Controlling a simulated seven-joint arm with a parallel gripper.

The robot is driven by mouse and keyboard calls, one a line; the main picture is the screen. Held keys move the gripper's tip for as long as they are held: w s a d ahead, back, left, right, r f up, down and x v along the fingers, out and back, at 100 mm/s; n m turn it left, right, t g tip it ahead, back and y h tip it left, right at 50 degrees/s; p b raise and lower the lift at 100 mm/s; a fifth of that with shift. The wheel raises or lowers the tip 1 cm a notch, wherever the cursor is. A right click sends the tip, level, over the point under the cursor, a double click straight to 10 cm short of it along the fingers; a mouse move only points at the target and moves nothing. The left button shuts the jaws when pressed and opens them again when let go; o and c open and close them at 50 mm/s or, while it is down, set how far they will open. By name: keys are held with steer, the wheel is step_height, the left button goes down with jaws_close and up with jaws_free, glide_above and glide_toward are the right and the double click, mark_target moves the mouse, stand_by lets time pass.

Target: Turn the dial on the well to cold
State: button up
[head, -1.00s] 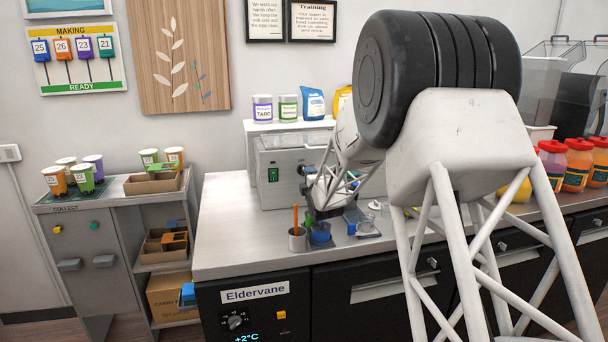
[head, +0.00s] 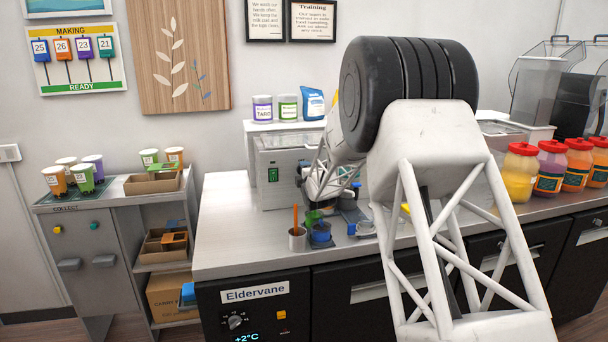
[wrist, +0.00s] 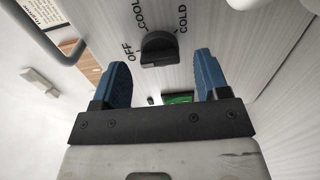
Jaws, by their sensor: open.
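The well is the grey metal box (head: 284,185) at the back of the counter, with a small green switch (head: 272,174) on its front. In the wrist view, its black dial (wrist: 160,46) sits on the pale front panel, ringed by the words OFF, COOL and COLD. I cannot tell for sure which word the dial points to. My gripper (wrist: 161,64) is open, with its blue fingers on either side of the dial's near edge and apart from it. In the head view, my arm hides the dial and most of the gripper.
A cup with orange-handled tools (head: 298,240) and a blue container (head: 320,234) stand in front of the well. The black cooler (head: 300,290) below has its own dial (head: 236,321). Lidded jars (head: 551,168) line the right counter. The counter's left end is clear.

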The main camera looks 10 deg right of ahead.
steer(key=shift+w, duration=0.65)
steer(key=c, duration=0.9)
